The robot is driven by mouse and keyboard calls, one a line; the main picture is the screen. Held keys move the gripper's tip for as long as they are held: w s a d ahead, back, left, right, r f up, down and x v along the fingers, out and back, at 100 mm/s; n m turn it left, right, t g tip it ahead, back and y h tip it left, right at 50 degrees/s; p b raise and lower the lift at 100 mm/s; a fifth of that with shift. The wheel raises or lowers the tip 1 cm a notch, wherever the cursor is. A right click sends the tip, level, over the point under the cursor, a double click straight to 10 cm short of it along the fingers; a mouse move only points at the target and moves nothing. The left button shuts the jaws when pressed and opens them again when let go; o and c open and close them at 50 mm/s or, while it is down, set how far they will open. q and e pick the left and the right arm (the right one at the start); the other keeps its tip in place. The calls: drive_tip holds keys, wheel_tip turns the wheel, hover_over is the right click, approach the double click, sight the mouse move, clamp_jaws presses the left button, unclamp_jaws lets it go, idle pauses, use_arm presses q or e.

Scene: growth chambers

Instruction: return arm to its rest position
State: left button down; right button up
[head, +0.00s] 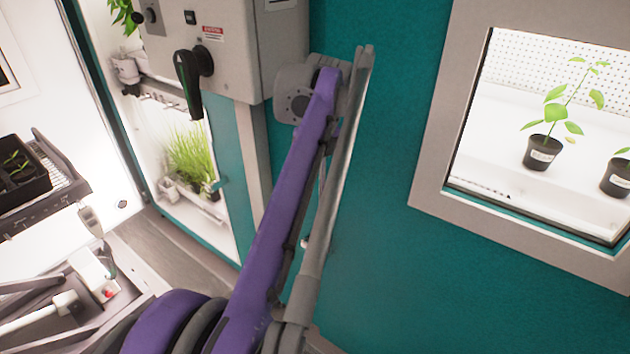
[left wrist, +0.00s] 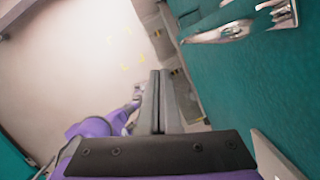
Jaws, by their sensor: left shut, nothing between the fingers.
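My left gripper (left wrist: 160,75) shows in the left wrist view with its two dark fingers together and nothing between them. It is beside a teal panel and over a pale floor. In the head view, my purple and grey arm (head: 285,190) rises from the bottom edge to a grey joint near the top middle, in front of a teal wall. I cannot make out a gripper in the head view. My right gripper is in neither view.
A grey control box (head: 228,45) with a black handle (head: 190,80) is left of my arm. A window (head: 428,170) with potted plants is at right. A seedling tray (head: 30,185) is at far left.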

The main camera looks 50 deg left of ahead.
use_arm(q)
drive_tip(key=s+d+f+n+t+h, duration=0.1)
drive_tip(key=s+d+f+n+t, duration=0.2)
drive_tip(key=d+f+n, duration=0.6)
drive_tip(key=s+d+f+n+t+h, duration=0.1)
drive_tip(key=s+d+f+n, duration=0.4)
drive_tip(key=d+f+n, duration=0.5)
drive_tip(key=d+f+t, duration=0.1)
drive_tip(key=d+f, duration=0.4)
drive_tip(key=d, duration=0.4)
drive_tip(key=shift+f+t+h, duration=0.2)
drive_tip(key=shift+t+h, duration=0.1)
drive_tip(key=shift+t, duration=0.1)
